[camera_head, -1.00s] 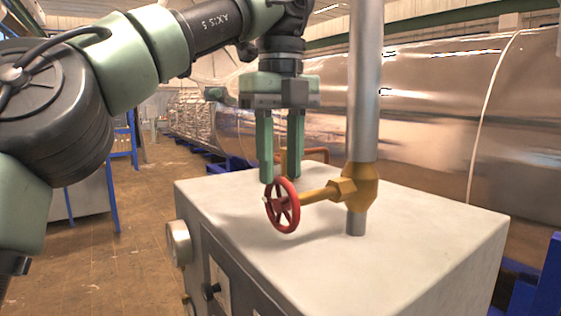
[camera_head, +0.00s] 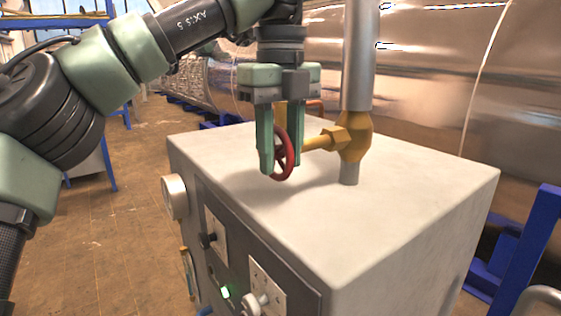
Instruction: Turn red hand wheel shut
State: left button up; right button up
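The red hand wheel (camera_head: 289,158) stands upright on the end of a yellow valve stem (camera_head: 318,142). The stem runs to a yellow valve body (camera_head: 355,138) on a vertical grey pipe. My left gripper (camera_head: 280,155) points straight down at the wheel, with its two green fingers apart. One finger is on the near left of the wheel and hides part of it. The other finger is behind the right part of the rim. The wheel shows between the fingers; I cannot tell if either touches it. My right gripper is not in view.
The valve stands over a pale box-shaped cabinet (camera_head: 400,210) with knobs and a green light (camera_head: 225,292) on its front. The grey pipe (camera_head: 358,60) rises close to the right of my gripper. A large shiny cylinder (camera_head: 430,70) fills the back. Blue framework (camera_head: 535,250) stands at right.

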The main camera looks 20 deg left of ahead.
pick_arm(q)
jog(key=shift+f, duration=0.8)
grip_shut()
